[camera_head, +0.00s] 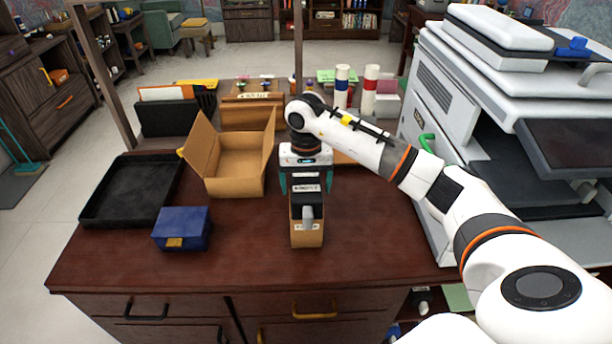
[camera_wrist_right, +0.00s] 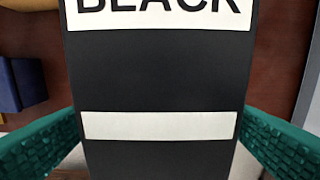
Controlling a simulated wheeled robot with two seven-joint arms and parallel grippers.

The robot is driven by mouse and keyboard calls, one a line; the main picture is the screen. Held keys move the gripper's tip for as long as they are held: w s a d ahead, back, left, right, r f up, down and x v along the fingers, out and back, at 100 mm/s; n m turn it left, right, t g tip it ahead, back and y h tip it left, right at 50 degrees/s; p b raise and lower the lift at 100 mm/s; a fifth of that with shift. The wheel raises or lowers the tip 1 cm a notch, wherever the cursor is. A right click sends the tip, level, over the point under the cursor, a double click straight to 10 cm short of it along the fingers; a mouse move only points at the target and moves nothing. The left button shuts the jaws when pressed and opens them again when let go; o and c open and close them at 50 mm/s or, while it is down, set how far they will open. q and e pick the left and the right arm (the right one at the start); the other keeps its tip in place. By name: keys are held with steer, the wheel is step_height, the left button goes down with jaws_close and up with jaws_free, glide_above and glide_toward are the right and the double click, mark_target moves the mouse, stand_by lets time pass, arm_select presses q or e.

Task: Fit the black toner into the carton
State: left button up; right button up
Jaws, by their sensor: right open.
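The black toner (camera_head: 306,204) has a white label that reads BLACK in the right wrist view (camera_wrist_right: 160,75). It stands upright in a narrow brown carton (camera_head: 307,239) at the middle of the desk, with a grey cylinder on its near side. How deep it sits is hard to tell. My right gripper (camera_head: 306,184) is above it, open, with one teal finger on each side of the toner; those fingers also show in the right wrist view (camera_wrist_right: 160,140). My left gripper is not in view.
A larger open cardboard box (camera_head: 236,184) stands left of my right gripper. A black tray (camera_head: 130,190) and a blue box (camera_head: 182,228) lie further left. A large printer (camera_head: 450,110) stands at the right. White rolls (camera_head: 369,90) stand behind. The desk front is clear.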

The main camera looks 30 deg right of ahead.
mark_target(306, 178)
steer(key=shift+r+p, duration=0.3)
steer(key=shift+r, duration=0.15)
steer(key=shift+r+p, duration=0.5)
steer(key=shift+r+b, duration=0.65)
steer(key=shift+b, duration=0.15)
step_height(306, 178, up, 10)
steer(key=shift+b, duration=0.45)
